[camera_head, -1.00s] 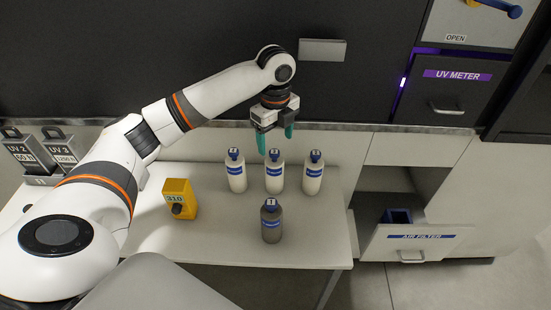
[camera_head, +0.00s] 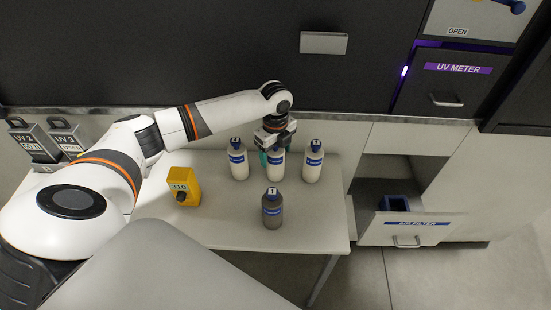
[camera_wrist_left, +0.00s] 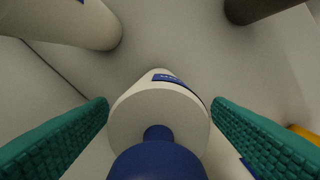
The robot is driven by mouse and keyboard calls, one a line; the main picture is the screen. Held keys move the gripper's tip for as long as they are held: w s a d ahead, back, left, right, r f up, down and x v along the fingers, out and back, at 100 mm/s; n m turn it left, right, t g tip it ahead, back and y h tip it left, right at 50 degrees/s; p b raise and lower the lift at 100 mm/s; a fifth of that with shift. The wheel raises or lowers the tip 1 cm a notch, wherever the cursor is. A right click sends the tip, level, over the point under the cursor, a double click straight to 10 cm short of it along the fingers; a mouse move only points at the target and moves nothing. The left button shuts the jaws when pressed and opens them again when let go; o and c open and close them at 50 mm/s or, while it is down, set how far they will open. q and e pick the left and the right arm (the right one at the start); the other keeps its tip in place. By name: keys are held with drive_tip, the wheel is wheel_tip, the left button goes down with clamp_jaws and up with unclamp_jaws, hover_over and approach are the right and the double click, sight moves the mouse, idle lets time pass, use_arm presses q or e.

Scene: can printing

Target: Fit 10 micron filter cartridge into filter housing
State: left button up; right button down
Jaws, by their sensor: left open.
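Three white bottle-shaped pieces with blue caps and blue bands stand in a row on the table: left (camera_head: 238,165), middle (camera_head: 276,174) and right (camera_head: 313,166). A grey one (camera_head: 272,214) stands in front. Their band print is too small to read, so I cannot tell which is the 10 micron cartridge. My left gripper (camera_head: 274,153) is over the middle white piece. In the left wrist view its open green fingers (camera_wrist_left: 160,105) are on either side of the middle piece's white shoulder (camera_wrist_left: 128,122), with visible gaps. No filter housing is identifiable for certain. My right gripper is not in view.
An open drawer labelled AIR FILTER (camera_head: 411,229), holding a blue box (camera_head: 395,202), is right of the table (camera_head: 225,229). A yellow device (camera_head: 185,187) stands at the left. A dark cabinet with a handle (camera_head: 323,43) rises behind. The table's front right is clear.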

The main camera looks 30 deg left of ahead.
use_arm(q)
drive_tip(key=shift+w+f, duration=0.1)
drive_tip(key=shift+f, duration=0.5)
drive_tip(key=shift+r, duration=0.1)
drive_tip(key=c, duration=1.1)
drive_tip(key=shift+c, duration=0.2)
drive_tip(key=shift+r, duration=0.1)
